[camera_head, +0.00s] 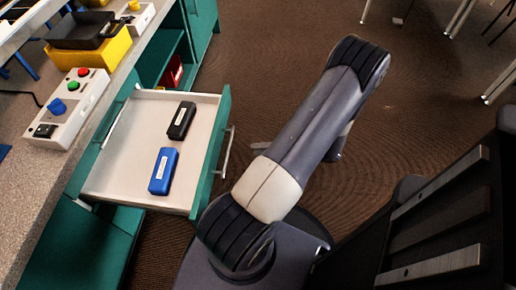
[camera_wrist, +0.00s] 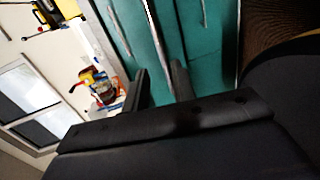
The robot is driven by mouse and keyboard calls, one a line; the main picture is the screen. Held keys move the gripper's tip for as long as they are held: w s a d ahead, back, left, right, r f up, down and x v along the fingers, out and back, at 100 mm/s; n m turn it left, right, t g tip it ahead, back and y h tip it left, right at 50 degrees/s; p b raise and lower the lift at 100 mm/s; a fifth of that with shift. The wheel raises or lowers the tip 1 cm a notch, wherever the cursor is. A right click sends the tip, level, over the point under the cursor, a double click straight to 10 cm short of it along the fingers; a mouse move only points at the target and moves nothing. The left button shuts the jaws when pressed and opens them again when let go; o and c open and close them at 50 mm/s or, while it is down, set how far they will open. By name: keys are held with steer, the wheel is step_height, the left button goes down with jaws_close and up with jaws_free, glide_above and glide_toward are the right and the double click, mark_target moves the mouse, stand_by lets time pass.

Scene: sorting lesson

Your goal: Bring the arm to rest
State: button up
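My arm (camera_head: 312,125) is bent, with its elbow at the top of the head view and its forearm mostly hidden behind the upper link. My gripper (camera_wrist: 158,70) shows in the wrist view with its two dark fingers apart and nothing between them. Teal cabinet fronts lie beyond the fingers. In the head view the gripper is mostly hidden behind the arm; a small grey part pokes out left of the link. An open drawer (camera_head: 126,168) with a teal front is left of the arm. It holds a black case (camera_head: 181,121) and a blue case (camera_head: 163,171), lying apart.
The counter (camera_head: 30,190) at the left carries a control box (camera_head: 66,125) with coloured buttons and a yellow bin (camera_head: 88,55) with a black tray (camera_head: 82,30). A red object (camera_head: 171,72) sits on a shelf below. Brown floor (camera_head: 265,60) is clear behind the arm.

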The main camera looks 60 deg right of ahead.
steer(key=shift+w, duration=0.1)
steer(key=b+x, duration=0.2)
steer(key=x, duration=0.9)
